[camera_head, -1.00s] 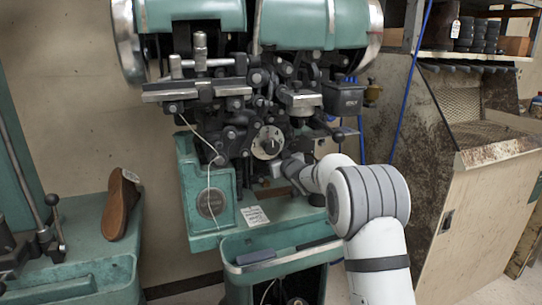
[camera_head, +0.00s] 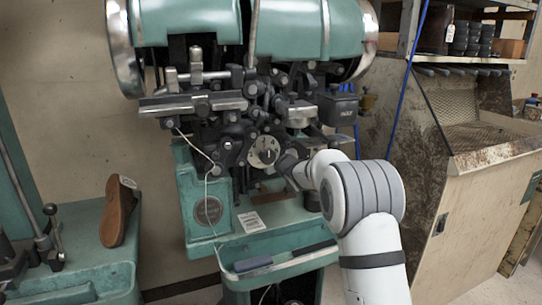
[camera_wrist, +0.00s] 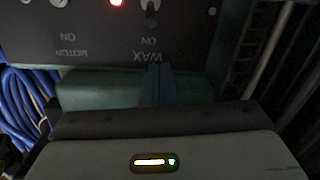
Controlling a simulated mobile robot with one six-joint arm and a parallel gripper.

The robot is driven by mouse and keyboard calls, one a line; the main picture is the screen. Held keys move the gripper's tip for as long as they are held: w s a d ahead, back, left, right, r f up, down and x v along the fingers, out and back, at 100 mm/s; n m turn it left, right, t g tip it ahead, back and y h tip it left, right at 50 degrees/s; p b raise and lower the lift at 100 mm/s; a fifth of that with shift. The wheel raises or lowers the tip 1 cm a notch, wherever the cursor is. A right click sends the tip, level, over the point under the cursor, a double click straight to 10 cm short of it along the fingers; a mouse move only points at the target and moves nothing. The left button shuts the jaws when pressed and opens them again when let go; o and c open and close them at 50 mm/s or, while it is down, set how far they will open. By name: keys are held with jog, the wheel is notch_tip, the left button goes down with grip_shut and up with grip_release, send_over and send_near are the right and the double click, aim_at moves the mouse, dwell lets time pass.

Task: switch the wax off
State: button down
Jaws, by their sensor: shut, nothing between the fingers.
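The control panel (camera_wrist: 100,25) of the machine shows upside down in the wrist view, with the labels WAX (camera_wrist: 148,57), MOTOR and ON. The wax switch (camera_wrist: 150,12), a small toggle, sits above its ON label at the picture's top edge. It is partly cut off, and I cannot tell its position. My gripper (camera_wrist: 158,70) is shut and empty; its fingertips show by the WAX label, below the toggle in the picture. In the head view my gripper (camera_head: 287,164) is at the machine's front, right of the round dial; the wax switch cannot be made out there.
A red lamp (camera_wrist: 116,3) glows left of the toggle. The machine's green tray (camera_head: 285,268) lies below my arm. Blue cables (camera_wrist: 22,105) hang at the wrist view's left. A brown shoe sole (camera_head: 117,212) stands on the green bench at left.

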jog(key=f+v, duration=0.1)
jog(key=v, duration=0.8)
jog(key=shift+s+d+f, duration=0.25)
jog(key=shift+f, duration=0.1)
jog(key=s+d+f+m+g+h, duration=0.1)
jog(key=s+d+m+g+h, duration=0.15)
jog(key=s+d+h, duration=0.4)
jog(key=s+d+f+m+g, duration=0.1)
jog(key=s+d+f+g, duration=0.1)
jog(key=s, duration=1.1)
jog(key=s+d+f+m+g, duration=0.2)
jog(key=s+f+g, duration=0.2)
jog(key=s, duration=0.9)
jog(key=s+d+f+m+g+h, duration=0.1)
jog(key=s+g, duration=0.4)
jog(key=s, duration=0.8)
notch_tip(320, 180, down, 3)
jog(key=shift+d+r+m+g, duration=0.1)
jog(key=shift+d+m+g, duration=0.3)
jog(key=shift+d, duration=0.5)
jog(key=shift+s, duration=0.15)
